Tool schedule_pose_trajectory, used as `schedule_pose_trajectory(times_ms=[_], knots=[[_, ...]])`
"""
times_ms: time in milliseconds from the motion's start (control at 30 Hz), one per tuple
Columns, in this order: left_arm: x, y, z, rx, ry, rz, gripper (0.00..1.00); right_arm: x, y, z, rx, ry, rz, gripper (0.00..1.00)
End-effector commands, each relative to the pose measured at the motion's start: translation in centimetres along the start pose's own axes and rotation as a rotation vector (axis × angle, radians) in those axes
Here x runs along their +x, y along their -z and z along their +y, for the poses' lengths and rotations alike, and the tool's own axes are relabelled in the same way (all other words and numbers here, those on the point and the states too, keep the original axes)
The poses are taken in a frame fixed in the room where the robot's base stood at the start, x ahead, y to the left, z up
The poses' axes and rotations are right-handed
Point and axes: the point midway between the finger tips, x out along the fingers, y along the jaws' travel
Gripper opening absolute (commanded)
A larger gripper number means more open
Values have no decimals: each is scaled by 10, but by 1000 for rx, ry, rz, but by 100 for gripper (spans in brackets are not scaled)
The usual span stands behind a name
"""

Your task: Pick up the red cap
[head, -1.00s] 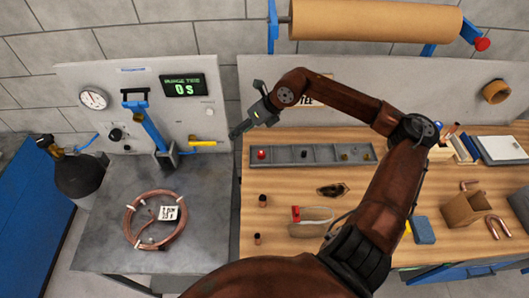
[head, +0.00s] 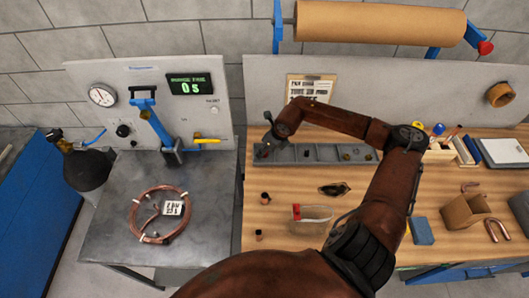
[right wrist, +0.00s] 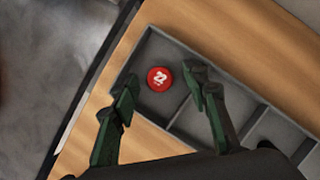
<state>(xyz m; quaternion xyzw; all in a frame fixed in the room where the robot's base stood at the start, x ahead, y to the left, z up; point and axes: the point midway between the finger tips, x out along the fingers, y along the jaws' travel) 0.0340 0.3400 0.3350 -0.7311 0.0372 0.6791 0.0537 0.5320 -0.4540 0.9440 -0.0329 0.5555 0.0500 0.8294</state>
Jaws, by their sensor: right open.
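The red cap (right wrist: 159,79) is round, with a white number on its top. It lies in the end compartment of a grey divided tray (right wrist: 146,48), seen in the right wrist view. In the head view the tray (head: 326,153) sits at the back of the wooden bench, and my gripper covers its left end, so I cannot make out the cap there. My right gripper (right wrist: 160,77) is open and points down over that compartment. Its two fingers appear on either side of the cap, not closed on it. My left gripper is not in view.
A copper coil (head: 160,214) lies on the grey table at left. On the wooden bench (head: 290,260) are small dark fittings, a red-handled item (head: 297,212), a cardboard box (head: 464,211) and a blue block (head: 422,231). A grey panel stands behind the tray.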

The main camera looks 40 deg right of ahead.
Motion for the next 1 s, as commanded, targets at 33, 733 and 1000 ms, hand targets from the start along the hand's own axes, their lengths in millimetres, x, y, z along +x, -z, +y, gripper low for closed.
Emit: schedule_pose_trajectory(times_ms=[33,733,1000], knots=[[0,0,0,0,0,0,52,0,-1,0,0,0,-1,42],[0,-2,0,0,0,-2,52,0,-1,0,0,0,-2,13],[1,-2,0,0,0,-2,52,-4,-2,-1,0,1,-2,13]])
